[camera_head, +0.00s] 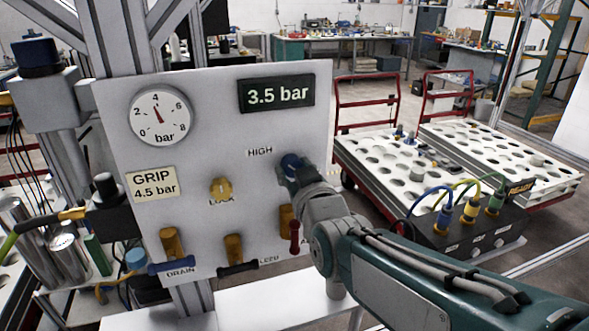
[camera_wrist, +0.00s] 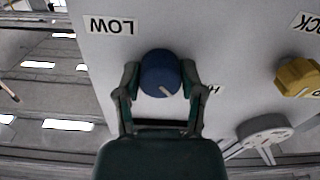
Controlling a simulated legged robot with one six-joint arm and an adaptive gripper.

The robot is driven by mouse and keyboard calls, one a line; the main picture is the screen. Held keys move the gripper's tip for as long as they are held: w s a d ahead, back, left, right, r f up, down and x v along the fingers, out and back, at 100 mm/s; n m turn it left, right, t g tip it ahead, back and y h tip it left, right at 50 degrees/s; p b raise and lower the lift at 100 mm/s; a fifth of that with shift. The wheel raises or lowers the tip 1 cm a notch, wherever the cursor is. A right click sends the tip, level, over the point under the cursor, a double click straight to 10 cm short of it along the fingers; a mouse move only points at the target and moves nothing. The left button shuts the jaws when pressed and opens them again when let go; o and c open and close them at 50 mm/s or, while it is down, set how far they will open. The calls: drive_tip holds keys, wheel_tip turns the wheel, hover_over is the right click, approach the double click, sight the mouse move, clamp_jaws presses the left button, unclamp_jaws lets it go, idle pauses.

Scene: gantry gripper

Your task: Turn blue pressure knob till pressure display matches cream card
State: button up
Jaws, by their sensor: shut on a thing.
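The blue pressure knob (camera_head: 290,161) is on the right of the light grey panel, under the HIGH label. My gripper (camera_head: 292,172) is at the knob and hides much of it in the head view. In the wrist view the blue knob (camera_wrist: 160,74) sits between the two fingers of my gripper (camera_wrist: 160,82), which is shut on it. A pale pointer line shows on the knob. The dark pressure display (camera_head: 276,94) reads 3.5 bar. The cream card (camera_head: 152,184) reads GRIP 4.5 bar.
A round dial gauge (camera_head: 160,117) is at the panel's upper left. The yellow LOCK knob (camera_head: 221,190) is left of my gripper. Valves with blue, black and red handles line the lower panel, the red one (camera_head: 295,236) close to my wrist. White carts (camera_head: 370,150) stand at right.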

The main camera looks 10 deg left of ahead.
drive_tip(key=m, duration=0.4)
drive_tip(key=shift+r, duration=0.1)
drive_tip(key=shift+m, duration=2.1)
drive_tip(key=o, duration=1.1)
drive_tip(key=shift+w, duration=0.1)
drive_tip(key=shift+o, duration=0.2)
drive_tip(key=shift+a, duration=0.1)
drive_tip(key=v, duration=1.2)
